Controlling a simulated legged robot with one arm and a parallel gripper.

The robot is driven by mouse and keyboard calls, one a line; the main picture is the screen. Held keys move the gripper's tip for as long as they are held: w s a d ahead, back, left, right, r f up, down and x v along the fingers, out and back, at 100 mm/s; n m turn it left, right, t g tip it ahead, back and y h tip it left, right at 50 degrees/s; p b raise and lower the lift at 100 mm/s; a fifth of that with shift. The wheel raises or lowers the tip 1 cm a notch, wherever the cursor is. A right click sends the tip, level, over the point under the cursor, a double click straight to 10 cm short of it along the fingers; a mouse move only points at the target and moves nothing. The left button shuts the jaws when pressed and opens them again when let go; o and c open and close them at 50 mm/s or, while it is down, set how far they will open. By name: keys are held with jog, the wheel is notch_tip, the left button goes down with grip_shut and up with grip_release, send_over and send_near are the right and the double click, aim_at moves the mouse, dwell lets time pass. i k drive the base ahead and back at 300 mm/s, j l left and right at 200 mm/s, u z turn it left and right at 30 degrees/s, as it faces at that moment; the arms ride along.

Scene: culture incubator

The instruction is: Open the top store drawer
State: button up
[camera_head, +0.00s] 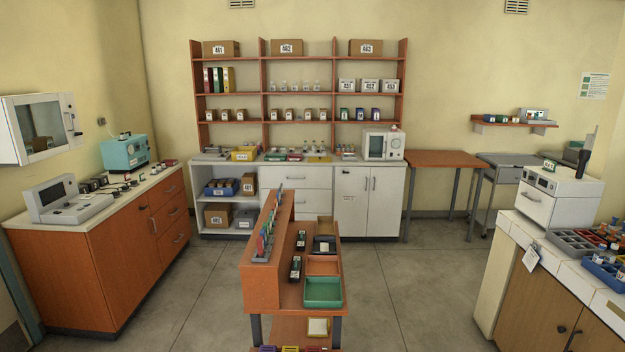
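No label that I can read marks a "store" drawer, so I cannot tell which drawer the name means. My gripper is not in view.
A narrow orange stand (262,280) with trays and small items stands in the middle, partly in front of the white cabinet. A counter (540,245) with a white device is at right. Grey floor (205,275) is clear on both sides of the stand.

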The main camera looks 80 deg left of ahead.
aim_at(271, 176)
jog(key=u, duration=2.7)
jog(key=i+j+u, duration=0.85)
jog(key=i+u, duration=0.3)
jog(key=i+j, duration=0.1)
jog(key=i, duration=0.45)
jog(key=i+j, duration=0.15)
jog(key=i, duration=0.45)
jog(key=i+j+z, duration=0.1)
jog(key=i, duration=0.45)
jog(key=i+l+z, duration=0.2)
jog(key=i+z, duration=0.2)
jog(key=i, duration=0.2)
jog(key=i+z, duration=0.4)
jog(key=i, duration=0.2)
jog(key=i+j+z, duration=0.15)
jog(key=i+z, duration=0.2)
jog(key=i, duration=2.05)
jog(key=i+l+z, duration=0.1)
jog(key=i+z, duration=0.25)
jog(key=i, duration=0.6)
jog(key=i+j+z, duration=0.1)
jog(key=i+z, duration=0.25)
jog(key=i, duration=0.6)
